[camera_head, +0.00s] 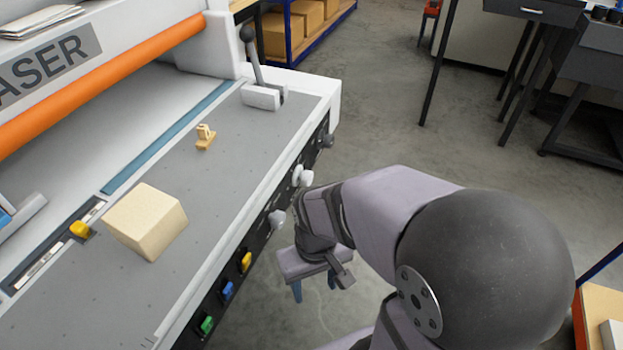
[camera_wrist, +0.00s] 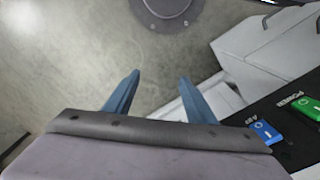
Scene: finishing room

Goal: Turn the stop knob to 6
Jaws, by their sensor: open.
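Several knobs sit on the black front panel of the machine in the head view: a light grey knob (camera_head: 277,218), a white knob (camera_head: 302,176) and a darker grey knob (camera_head: 328,140) at the far end. Their labels and dial numbers are too small to read, so I cannot tell which is the stop knob. My gripper (camera_head: 314,288) hangs in front of the panel, apart from it, with blue fingers spread and nothing between them. In the wrist view my gripper (camera_wrist: 160,78) is open over bare floor. No knob shows in the wrist view.
Yellow (camera_head: 246,261), blue (camera_head: 227,289) and green (camera_head: 206,324) buttons line the panel's near end. A pale block (camera_head: 146,221), a small wooden piece (camera_head: 205,137) and an upright lever (camera_head: 252,58) are on the machine's top.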

